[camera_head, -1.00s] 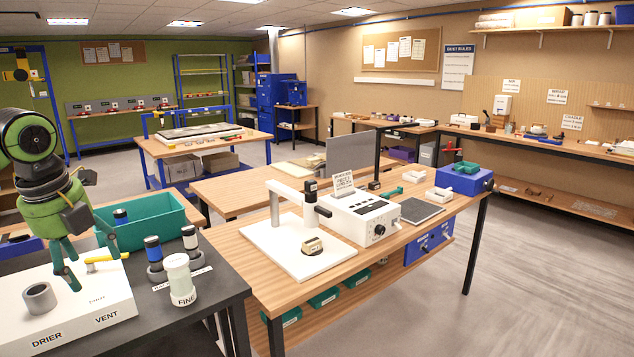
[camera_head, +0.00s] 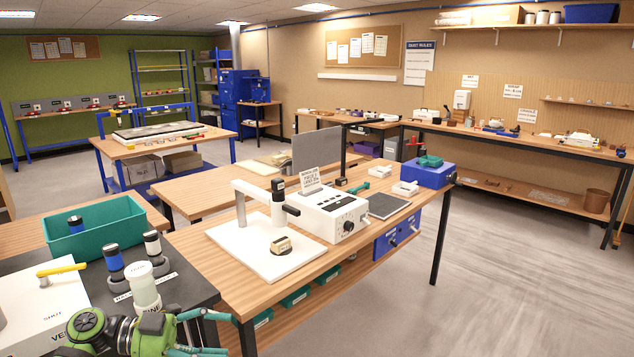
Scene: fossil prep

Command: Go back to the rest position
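My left gripper (camera_head: 222,336) is at the bottom of the head view, coming in from the lower left. Its green and black wrist lies low, and its teal fingers point right. The fingers look spread apart, with nothing seen between them; the lower one is partly cut off by the picture's edge. It is in front of the dark bench (camera_head: 190,290) and below the cream-lidded FINE jar (camera_head: 142,284), which it partly covers. My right gripper is not in view.
The white dryer box (camera_head: 40,305) with a yellow lever (camera_head: 62,269) and a teal bin (camera_head: 98,226) stand on the left. Blue-banded and black-capped jars (camera_head: 115,262) stand beside the bin. A wooden table (camera_head: 200,245) bears a white instrument (camera_head: 328,214). Open floor lies right (camera_head: 480,290).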

